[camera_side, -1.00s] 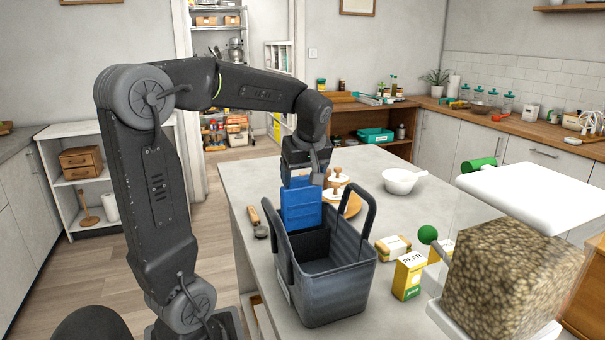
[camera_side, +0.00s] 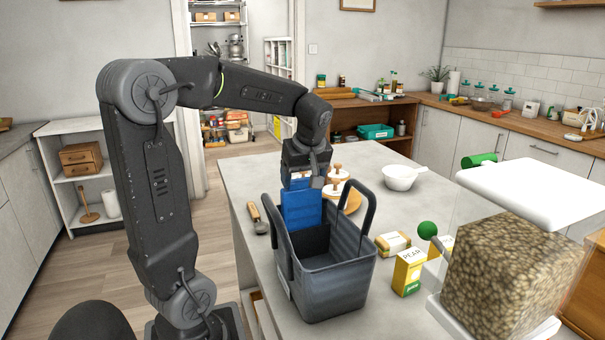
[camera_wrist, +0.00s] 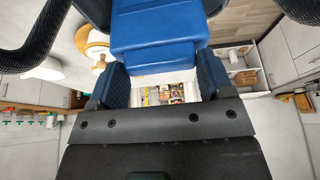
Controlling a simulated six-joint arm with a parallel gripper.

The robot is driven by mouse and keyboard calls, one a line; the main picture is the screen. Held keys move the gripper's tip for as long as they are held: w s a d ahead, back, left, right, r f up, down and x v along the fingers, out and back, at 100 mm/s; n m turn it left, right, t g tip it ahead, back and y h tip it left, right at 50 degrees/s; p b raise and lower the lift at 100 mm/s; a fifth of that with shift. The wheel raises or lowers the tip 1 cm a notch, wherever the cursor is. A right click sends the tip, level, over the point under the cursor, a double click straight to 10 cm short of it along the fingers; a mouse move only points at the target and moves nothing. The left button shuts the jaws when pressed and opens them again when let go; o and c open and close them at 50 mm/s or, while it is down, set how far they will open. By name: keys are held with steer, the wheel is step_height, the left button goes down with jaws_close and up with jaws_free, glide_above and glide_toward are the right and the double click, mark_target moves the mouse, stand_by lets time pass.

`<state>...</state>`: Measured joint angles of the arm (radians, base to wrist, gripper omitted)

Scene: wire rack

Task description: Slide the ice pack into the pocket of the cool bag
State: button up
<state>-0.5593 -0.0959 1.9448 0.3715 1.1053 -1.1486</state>
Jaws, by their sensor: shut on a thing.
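The blue ice pack (camera_side: 301,209) is upright in my gripper (camera_side: 303,180), at the back left end of the cool bag. The cool bag (camera_side: 335,285) is a dark grey open-topped tub with raised handles, standing on the counter. The lower part of the pack is hidden behind the bag's rim, so I cannot tell whether it is inside the pocket. In the wrist view the blue pack (camera_wrist: 158,45) fills the upper middle, between the two fingers of my gripper (camera_wrist: 160,80). The bag's dark handles show at the upper corners there.
A yellow pear box (camera_side: 408,272), a wrapped packet (camera_side: 392,243) and a green ball (camera_side: 427,230) are right of the bag. Wooden-knobbed lids (camera_side: 338,188) on a board and a white bowl (camera_side: 400,177) stand behind. A wooden-handled tool (camera_side: 256,220) lies left.

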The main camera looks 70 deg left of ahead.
mark_target(303, 187)
steer(key=shift+f, duration=1.8)
stand_by(0.6)
stand_by(0.7)
steer(key=o, duration=1.5)
steer(key=shift+v, duration=3.05)
steer(key=v, duration=1.4)
steer(key=s+d+f+m+t+h, duration=0.2)
steer(key=s+d+f+m, duration=0.2)
steer(key=d+f+m, duration=0.4)
steer(key=s+d+f+m+t+h, duration=0.2)
steer(key=s+d+f+m+t, duration=0.1)
steer(key=d+f+m, duration=0.5)
steer(key=shift+s+d+f+m+t, duration=0.15)
steer(key=shift+s+d+m+t, duration=0.15)
steer(key=shift+s+m, duration=0.5)
